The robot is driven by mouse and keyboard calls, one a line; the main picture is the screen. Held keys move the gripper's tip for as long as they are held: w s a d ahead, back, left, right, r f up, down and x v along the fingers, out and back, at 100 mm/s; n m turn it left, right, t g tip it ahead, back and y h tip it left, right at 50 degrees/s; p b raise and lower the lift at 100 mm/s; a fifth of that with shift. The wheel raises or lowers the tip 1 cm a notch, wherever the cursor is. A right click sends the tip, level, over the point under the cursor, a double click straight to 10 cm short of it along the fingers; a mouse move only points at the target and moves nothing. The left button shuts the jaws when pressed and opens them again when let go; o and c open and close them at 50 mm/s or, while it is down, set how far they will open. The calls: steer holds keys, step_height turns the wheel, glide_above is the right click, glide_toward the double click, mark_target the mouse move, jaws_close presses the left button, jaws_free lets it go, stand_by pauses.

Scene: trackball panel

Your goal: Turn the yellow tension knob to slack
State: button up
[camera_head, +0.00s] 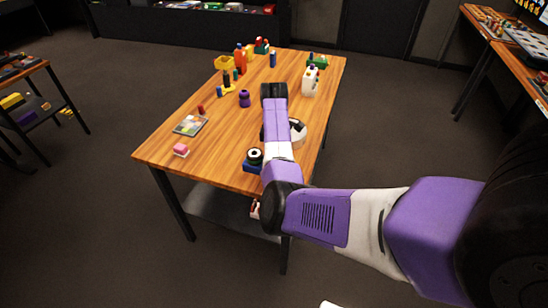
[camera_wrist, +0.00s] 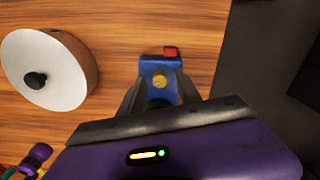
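In the wrist view, a narrow blue panel (camera_wrist: 148,67) lies on the wooden table. I cannot tell whether the fingers touch anything. In the head view a blue base (camera_head: 251,168) shows near the table's front edge; my arm hides my fingertips and the knob there.
A white round disc with a black knob (camera_wrist: 62,68) stands left of the panel in the wrist view. The table edge is close on the right. In the head view, a white jug (camera_head: 310,82), a purple figure (camera_head: 244,98) and a grey tray (camera_head: 190,125) stand on the table (camera_head: 215,150).

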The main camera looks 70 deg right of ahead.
jaws_close()
steer(key=shift+r+m+p, duration=0.1)
steer(key=shift+m+p, duration=0.25)
steer(key=shift+m, duration=0.05)
steer(key=m+p, duration=0.2)
steer(key=m, duration=0.1)
steer(key=shift+m, duration=0.4)
steer(key=m+p, duration=0.2)
steer(key=m, duration=0.4)
steer(key=m+p, duration=0.1)
steer(key=m, duration=0.5)
steer(key=shift+m, duration=0.4)
steer(key=m, duration=0.6)
steer(key=shift+m+p, duration=0.3)
steer(key=shift+p, duration=0.05)
